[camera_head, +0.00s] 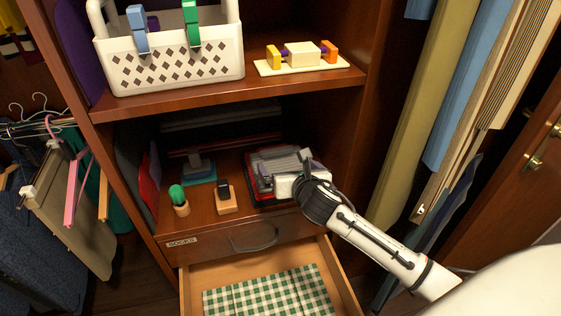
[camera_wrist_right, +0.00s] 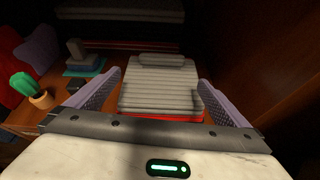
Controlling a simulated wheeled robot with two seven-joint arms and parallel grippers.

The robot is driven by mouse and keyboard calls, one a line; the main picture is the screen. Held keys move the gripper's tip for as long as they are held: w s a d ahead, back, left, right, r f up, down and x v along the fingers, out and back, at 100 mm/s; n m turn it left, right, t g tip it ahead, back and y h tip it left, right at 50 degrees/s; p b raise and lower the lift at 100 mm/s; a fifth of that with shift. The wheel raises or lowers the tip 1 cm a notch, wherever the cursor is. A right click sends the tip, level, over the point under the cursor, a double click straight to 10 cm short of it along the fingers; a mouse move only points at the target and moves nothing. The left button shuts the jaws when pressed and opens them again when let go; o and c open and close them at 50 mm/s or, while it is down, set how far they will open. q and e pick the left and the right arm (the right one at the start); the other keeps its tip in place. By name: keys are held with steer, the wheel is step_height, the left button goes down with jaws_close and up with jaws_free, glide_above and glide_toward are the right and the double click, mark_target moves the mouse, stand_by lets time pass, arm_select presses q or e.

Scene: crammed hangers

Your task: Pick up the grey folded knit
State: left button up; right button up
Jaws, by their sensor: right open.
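The grey folded knit (camera_head: 272,160) lies on the lower shelf, on top of a red item (camera_head: 258,186), just above the drawer marked SOCKS. In the right wrist view the ribbed grey knit (camera_wrist_right: 158,92) sits between the two purple-grey fingers, with red under its front edge. My right gripper (camera_wrist_right: 160,78) is open around the knit, one finger on each side; I cannot tell if they touch it. In the head view my right gripper (camera_head: 300,166) reaches in from the right and its hand covers part of the knit. My left gripper is not in view.
The upper shelf (camera_head: 250,92) overhangs. The right cabinet wall is close to my arm. An open drawer (camera_head: 265,295) with checked cloth sits below.

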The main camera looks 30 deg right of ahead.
steer(key=n, duration=0.1)
glide_toward(277, 150)
steer(key=x, duration=0.2)
steer(key=shift+w+f+b, duration=0.25)
steer(key=shift+w+b, duration=0.05)
steer(key=shift+b, duration=0.05)
steer(key=shift+x, duration=0.8)
steer(key=shift+b+x, duration=0.55)
steer(key=shift+x, duration=1.6)
steer(key=shift+d, duration=0.15)
steer(key=shift+c, duration=0.4)
steer(key=c, duration=0.9)
